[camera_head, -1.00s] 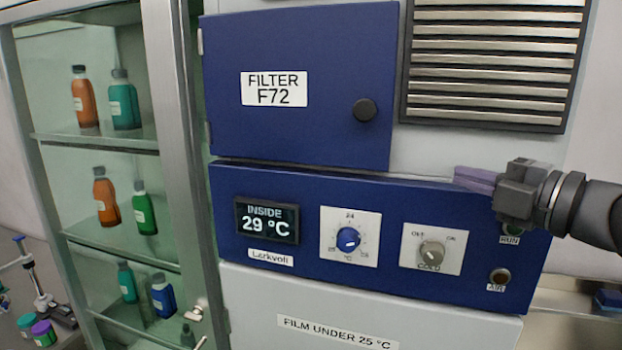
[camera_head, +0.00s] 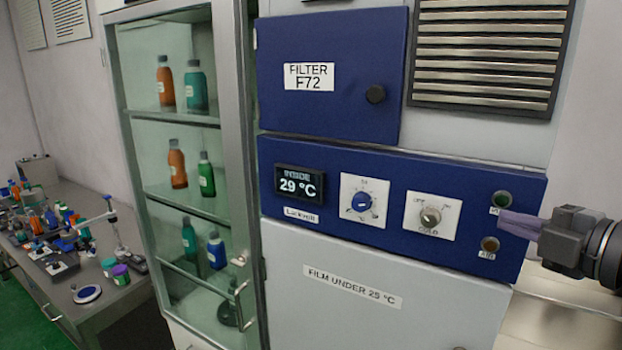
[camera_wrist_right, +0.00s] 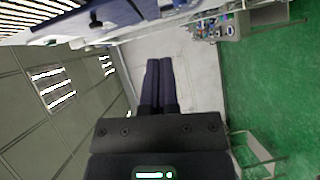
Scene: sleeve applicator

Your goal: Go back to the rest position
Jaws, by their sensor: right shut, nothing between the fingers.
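My right gripper (camera_head: 518,224) is at the right side of the head view, in front of the right end of the blue control panel (camera_head: 330,157). Its purple fingers point left and are shut with nothing between them. In the right wrist view the fingers (camera_wrist_right: 160,75) lie side by side against a pale wall. The gripper partly overlaps the panel near the RUN and AIR lamps. I cannot tell from the picture whether it touches the panel. My left gripper is not in view.
The cabinet has a filter door (camera_head: 335,110), a display reading 29 °C (camera_head: 299,184), a blue dial (camera_head: 361,202) and a COLD switch (camera_head: 430,217). A glass cupboard (camera_head: 246,200) with bottles stands left of it. A cluttered bench (camera_head: 128,300) is farther left. Green floor (camera_wrist_right: 265,80) is open.

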